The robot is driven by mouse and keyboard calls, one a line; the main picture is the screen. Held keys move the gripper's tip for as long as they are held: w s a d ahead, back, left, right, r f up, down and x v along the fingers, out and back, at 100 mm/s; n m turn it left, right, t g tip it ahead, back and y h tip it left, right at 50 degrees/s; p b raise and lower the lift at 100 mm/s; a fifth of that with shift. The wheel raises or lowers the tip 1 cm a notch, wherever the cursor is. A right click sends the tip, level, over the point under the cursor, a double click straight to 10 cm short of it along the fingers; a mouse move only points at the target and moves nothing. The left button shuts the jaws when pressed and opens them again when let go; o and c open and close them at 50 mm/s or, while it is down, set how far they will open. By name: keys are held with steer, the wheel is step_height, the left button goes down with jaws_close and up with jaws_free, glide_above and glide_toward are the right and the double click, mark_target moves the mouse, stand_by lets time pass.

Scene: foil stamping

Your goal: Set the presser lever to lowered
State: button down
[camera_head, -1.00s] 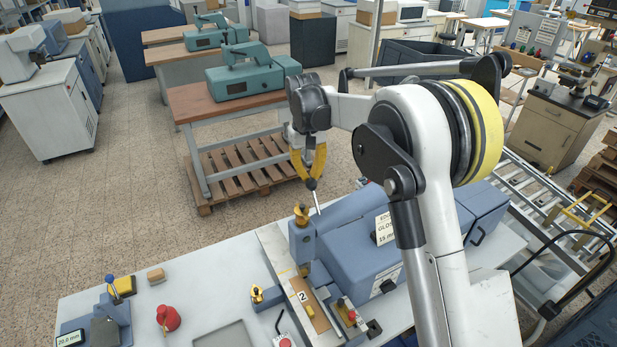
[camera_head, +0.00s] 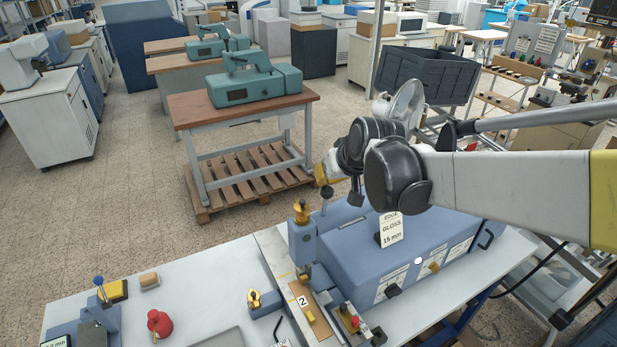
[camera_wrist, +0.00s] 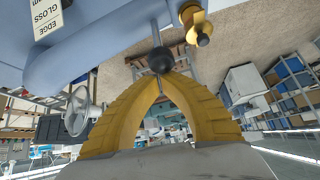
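The presser lever (camera_head: 326,193) has a black ball knob on a thin rod above the blue stamping machine (camera_head: 345,255). It stands near upright in the head view, behind and right of a yellow knob (camera_head: 301,211). In the wrist view the black knob (camera_wrist: 160,60) sits right at the fingertips. My gripper (camera_head: 325,178) is just above the knob, its yellow fingers partly hidden by my wrist. In the wrist view my gripper's (camera_wrist: 163,75) fingertips converge to a point with nothing visible between them. Whether they touch the knob I cannot tell.
A sign reading EDGE GLOSS 15 mm (camera_head: 391,230) stands on the machine, close to my arm. The white bench (camera_head: 200,285) holds a red part (camera_head: 160,323) and small yellow-topped fixtures. A wooden table with a teal machine (camera_head: 255,82) stands behind, over a pallet (camera_head: 245,180).

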steer(key=shift+s+d+f+t+y+b, duration=0.3)
steer(key=shift+s+t+b, duration=0.25)
steer(key=shift+s, duration=0.25)
steer(key=shift+s+d+f+t+y+b, duration=0.15)
steer(key=shift+s+d+t+b, duration=0.25)
steer(key=shift+s+t, duration=0.35)
steer(key=shift+s+d+f+t+y+b, duration=0.1)
steer(key=shift+s+d+t+y+b, duration=0.35)
steer(key=shift+s, duration=0.45)
steer(key=shift+a, duration=0.1)
step_height(320, 180, up, 3)
steer(key=w+p, duration=0.2)
steer(key=w, duration=0.1)
steer(key=v, duration=1)
steer(key=shift+s+a+f, duration=0.3)
steer(key=shift+f, duration=0.05)
